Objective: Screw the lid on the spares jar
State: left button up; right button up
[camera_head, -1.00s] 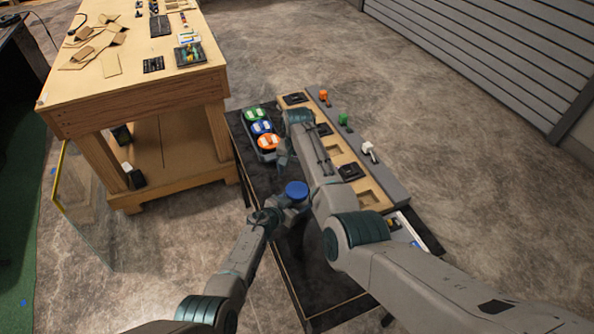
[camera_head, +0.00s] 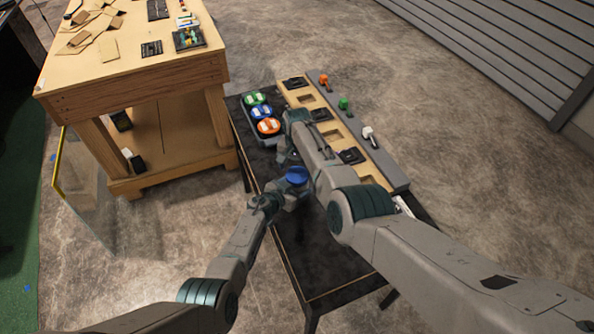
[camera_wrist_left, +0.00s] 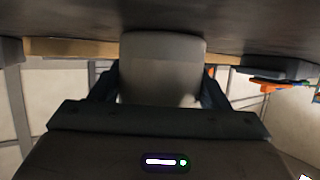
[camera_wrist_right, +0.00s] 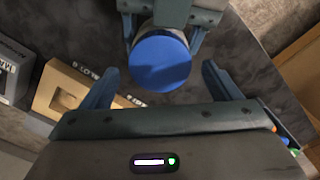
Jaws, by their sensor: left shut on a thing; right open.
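The spares jar's round blue lid (camera_head: 296,175) shows at my left gripper (camera_head: 285,192), over the dark table. In the right wrist view the lid (camera_wrist_right: 160,62) faces the camera as a flat blue disc, with the left gripper's fingers (camera_wrist_right: 164,32) on both sides below it. In the left wrist view my left gripper is shut on a grey rounded body, which looks like the jar (camera_wrist_left: 163,65). My right gripper (camera_wrist_right: 155,85) is open, its fingers apart with the lid ahead between them, not touching. Whether the lid is seated on the jar is hidden.
A tray (camera_head: 247,118) with green, blue and orange round pieces stands on the table's far left. A wooden board (camera_head: 326,122) with square recesses and a grey strip (camera_head: 357,142) run along the right. The near table (camera_head: 325,270) is clear. A wooden workbench (camera_head: 130,85) stands left.

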jog(key=shift+f, duration=1.15)
jog(key=c, duration=1)
jog(key=m, duration=0.4)
jog(key=shift+m, duration=0.4)
jog(key=o, duration=1.1)
jog(key=shift+c, duration=0.2)
jog(key=shift+r, duration=2.25)
